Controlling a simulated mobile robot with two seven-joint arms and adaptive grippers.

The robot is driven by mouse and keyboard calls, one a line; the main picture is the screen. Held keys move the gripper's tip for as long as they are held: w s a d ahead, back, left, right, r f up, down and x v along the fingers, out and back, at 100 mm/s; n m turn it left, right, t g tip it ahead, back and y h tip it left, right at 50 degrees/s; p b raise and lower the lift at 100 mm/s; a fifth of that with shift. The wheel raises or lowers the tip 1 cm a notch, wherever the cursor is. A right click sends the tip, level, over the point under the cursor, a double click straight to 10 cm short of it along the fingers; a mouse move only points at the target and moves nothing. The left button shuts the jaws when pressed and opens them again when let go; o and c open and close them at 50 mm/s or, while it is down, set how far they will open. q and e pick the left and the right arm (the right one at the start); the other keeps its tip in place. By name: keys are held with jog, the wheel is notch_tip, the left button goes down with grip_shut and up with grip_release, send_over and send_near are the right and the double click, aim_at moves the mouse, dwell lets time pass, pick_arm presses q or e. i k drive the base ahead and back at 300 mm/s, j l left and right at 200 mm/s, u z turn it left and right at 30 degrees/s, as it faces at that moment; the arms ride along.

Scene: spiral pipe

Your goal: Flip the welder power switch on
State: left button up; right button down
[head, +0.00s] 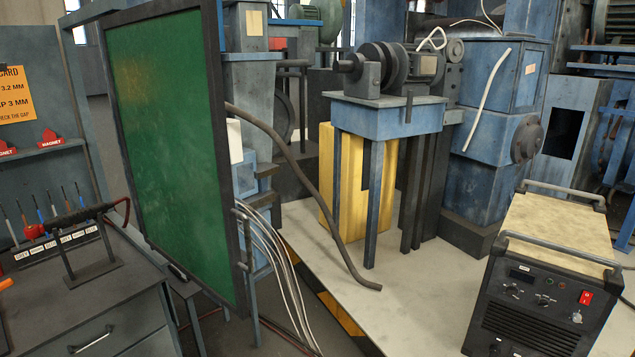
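The welder (540,290) is a dark box with a beige top and two grey handles, at the lower right of the head view. Its front panel faces me and carries knobs, a small display and a vent grille. The red power switch (585,298) sits at the upper right of that panel. It is too small to tell which way it is set. Neither of my grippers shows in this view.
A green welding screen (165,140) in a dark frame stands at the left centre. A workbench (100,310) with a torch stand and a tool rack is at the lower left. A bent brown pipe (310,170) leans in the middle. A blue machine table (385,118) stands behind on pale floor.

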aim_at(585, 299)
jog(key=z, duration=1.35)
jog(key=i+j+u, duration=0.1)
jog(key=i, duration=0.95)
jog(key=i+j+u, duration=0.1)
jog(key=i, duration=0.95)
jog(key=j, duration=0.1)
